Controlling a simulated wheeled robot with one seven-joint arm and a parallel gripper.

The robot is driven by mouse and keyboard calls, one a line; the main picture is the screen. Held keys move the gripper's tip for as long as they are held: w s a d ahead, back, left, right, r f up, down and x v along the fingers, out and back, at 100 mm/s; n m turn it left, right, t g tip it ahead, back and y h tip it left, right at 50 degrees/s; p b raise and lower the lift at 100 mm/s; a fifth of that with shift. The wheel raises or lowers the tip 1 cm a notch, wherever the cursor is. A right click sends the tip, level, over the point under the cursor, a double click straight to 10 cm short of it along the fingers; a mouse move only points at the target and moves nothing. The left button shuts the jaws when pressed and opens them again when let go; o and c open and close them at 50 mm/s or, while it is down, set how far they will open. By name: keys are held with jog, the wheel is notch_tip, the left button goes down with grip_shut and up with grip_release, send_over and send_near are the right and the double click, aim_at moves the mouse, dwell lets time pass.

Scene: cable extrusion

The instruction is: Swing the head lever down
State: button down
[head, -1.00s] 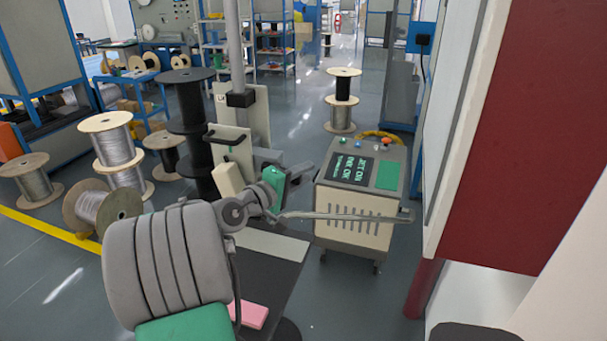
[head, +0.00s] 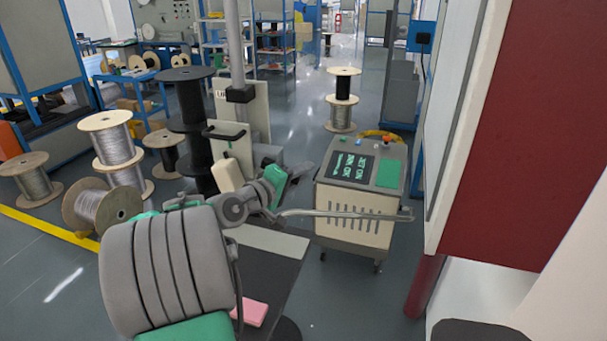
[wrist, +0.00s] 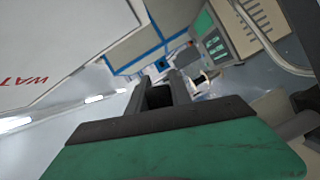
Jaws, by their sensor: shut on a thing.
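My gripper (wrist: 162,92) shows in the wrist view as two dark fingers beyond my green palm. They are shut on a small black piece (wrist: 159,97), which looks like the handle of the head lever. Most of the lever is hidden by the fingers and palm. In the head view my gripper (head: 298,172) is small, beside the grey upright stand, with its green hand tilted. My wrist hides the join between lever and head there, so I cannot tell the lever's angle.
A long grey rod (head: 345,214) runs rightward below my gripper, in front of the control cart (head: 357,205). A post with a black clamp (head: 240,95) and a black spool stack (head: 188,95) stand left. A white and red cabinet (head: 515,140) closes off the right.

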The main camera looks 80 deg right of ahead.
jog(key=w+f+m+t+y+b, duration=0.1)
jog(key=w+f+m+t+b, duration=0.5)
jog(key=b, duration=1)
jog(key=shift+w+d+m, duration=0.4)
jog(key=shift+w+m, duration=0.65)
jog(key=shift+m, duration=1.15)
jog(key=shift+r, duration=0.15)
jog(key=c, duration=1.2)
grip_release()
jog(key=shift+o, duration=0.2)
jog(key=v, duration=0.7)
jog(key=shift+a+r, duration=0.15)
jog(key=shift+a, duration=0.2)
